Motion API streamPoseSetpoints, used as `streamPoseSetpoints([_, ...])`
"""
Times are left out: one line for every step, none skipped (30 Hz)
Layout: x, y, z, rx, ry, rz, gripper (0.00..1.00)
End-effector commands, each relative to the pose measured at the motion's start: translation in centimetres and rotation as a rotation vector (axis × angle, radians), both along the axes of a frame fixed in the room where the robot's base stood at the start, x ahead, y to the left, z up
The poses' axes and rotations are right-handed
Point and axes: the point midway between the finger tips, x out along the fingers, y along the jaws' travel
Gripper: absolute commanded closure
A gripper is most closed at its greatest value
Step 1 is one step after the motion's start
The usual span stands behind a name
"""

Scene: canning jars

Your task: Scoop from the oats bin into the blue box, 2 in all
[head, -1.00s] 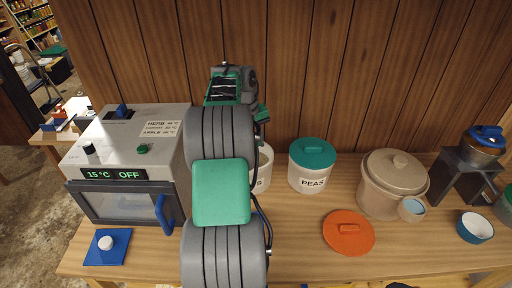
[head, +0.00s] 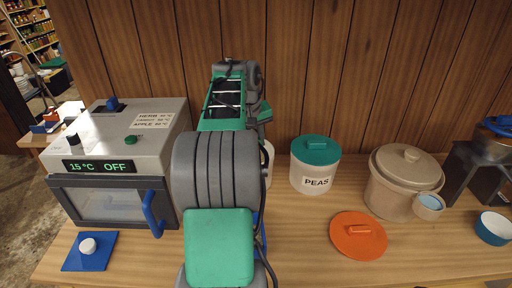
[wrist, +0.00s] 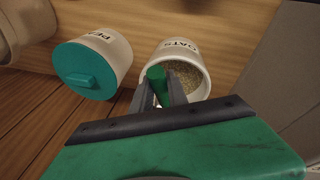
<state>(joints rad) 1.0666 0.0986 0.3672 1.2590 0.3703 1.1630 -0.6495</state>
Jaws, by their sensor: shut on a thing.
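The oats bin (wrist: 197,53) is white, open and labelled OATS in the wrist view, with tan oats (wrist: 187,78) inside. In the head view my arm hides nearly all of it; only a white edge (head: 268,162) shows. My gripper (wrist: 161,94) is shut on a green handle (wrist: 157,80), seemingly the scoop's, at the bin's mouth. The scoop's bowl is hidden, so I cannot tell whether it holds oats. A blue sliver (head: 258,223) shows beside my arm in the head view; I cannot tell whether it is the blue box.
The PEAS bin (head: 315,167) with its teal lid stands right of the oats bin. An orange lid (head: 358,236) lies on the table. A beige crock (head: 392,190) and a blue-white bowl (head: 493,228) stand farther right. A grey oven (head: 110,195) is at left.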

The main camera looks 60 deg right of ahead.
Motion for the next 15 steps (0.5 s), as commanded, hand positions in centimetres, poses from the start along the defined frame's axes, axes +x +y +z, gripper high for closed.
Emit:
streamPoseSetpoints([-0.08,0.04,-0.69,-0.008,-0.006,-0.001,1.0])
streamPoseSetpoints([-0.12,0.08,-0.75,-0.013,-0.01,-0.001,1.0])
streamPoseSetpoints([-0.16,0.14,-0.8,-0.019,-0.014,-0.001,1.0])
streamPoseSetpoints([-0.19,0.19,-0.89,-0.023,-0.018,0.0,1.0])
streamPoseSetpoints([-0.2,0.21,-0.97,-0.026,-0.022,0.0,1.0])
streamPoseSetpoints([-0.22,0.23,-1.06,-0.032,-0.026,0.0,1.0])
streamPoseSetpoints([-0.24,0.25,-1.1,-0.036,-0.031,0.0,1.0])
streamPoseSetpoints([-0.27,0.27,-1.15,-0.041,-0.035,-0.001,1.0])
streamPoseSetpoints([-0.29,0.3,-1.23,-0.046,-0.039,-0.001,1.0])
streamPoseSetpoints([-0.3,0.32,-1.31,-0.05,-0.043,-0.001,1.0])
streamPoseSetpoints([-0.32,0.34,-1.38,-0.053,-0.046,-0.001,1.0])
streamPoseSetpoints([-0.34,0.38,-1.45,-0.06,-0.051,0.001,1.0])
streamPoseSetpoints([-0.36,0.41,-1.5,-0.064,-0.056,0.001,1.0])
streamPoseSetpoints([-0.39,0.44,-1.54,-0.068,-0.059,0.001,1.0])
streamPoseSetpoints([-0.43,0.47,-1.65,-0.074,-0.063,0.0,1.0])
